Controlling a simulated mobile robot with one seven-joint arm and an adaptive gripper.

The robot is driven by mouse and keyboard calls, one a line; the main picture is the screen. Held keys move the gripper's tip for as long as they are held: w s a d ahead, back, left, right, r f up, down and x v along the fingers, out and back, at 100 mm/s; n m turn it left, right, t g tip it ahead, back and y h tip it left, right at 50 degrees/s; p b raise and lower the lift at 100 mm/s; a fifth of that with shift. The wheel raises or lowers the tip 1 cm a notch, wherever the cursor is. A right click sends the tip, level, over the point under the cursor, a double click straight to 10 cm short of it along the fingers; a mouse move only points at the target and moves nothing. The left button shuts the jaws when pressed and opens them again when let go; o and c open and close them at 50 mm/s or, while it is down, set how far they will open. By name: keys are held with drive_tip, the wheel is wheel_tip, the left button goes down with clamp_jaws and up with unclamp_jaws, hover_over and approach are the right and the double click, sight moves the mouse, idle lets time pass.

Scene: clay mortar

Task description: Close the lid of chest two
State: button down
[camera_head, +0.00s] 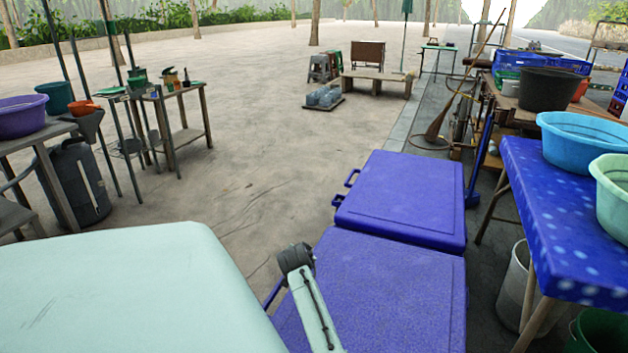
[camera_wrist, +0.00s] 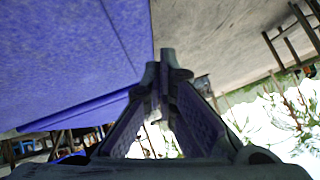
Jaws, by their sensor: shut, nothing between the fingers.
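Two blue chests stand end to end in the head view, a far one (camera_head: 405,205) and a near one (camera_head: 395,290). Both show broad blue tops that look lowered; I cannot tell whether either lid is fully seated, nor which is chest two. A dark handle shows at the far chest's left side. My arm reaches over the near chest's left edge, and my gripper's fingers are hidden in the head view. In the wrist view my gripper (camera_wrist: 166,58) is shut and empty, beside the edge of a blue chest surface (camera_wrist: 75,55). I see no clear contact.
A blue spotted table (camera_head: 560,220) with basins stands close on the right, a white bucket (camera_head: 515,285) below it. A cluttered workbench (camera_head: 510,105) lies behind. Small tables (camera_head: 180,135) stand at left. The paved floor (camera_head: 250,150) left of the chests is open.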

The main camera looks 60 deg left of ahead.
drive_tip(key=f, duration=0.2)
drive_tip(key=f+b, duration=0.1)
drive_tip(key=f, duration=0.1)
drive_tip(key=a+f+b, duration=0.1)
drive_tip(key=f, duration=0.1)
drive_tip(key=shift+s, duration=0.35)
drive_tip(key=shift+s+f+b, duration=0.1)
drive_tip(key=shift+f+b, duration=0.2)
drive_tip(key=shift+b, duration=0.05)
drive_tip(key=shift+f, duration=0.1)
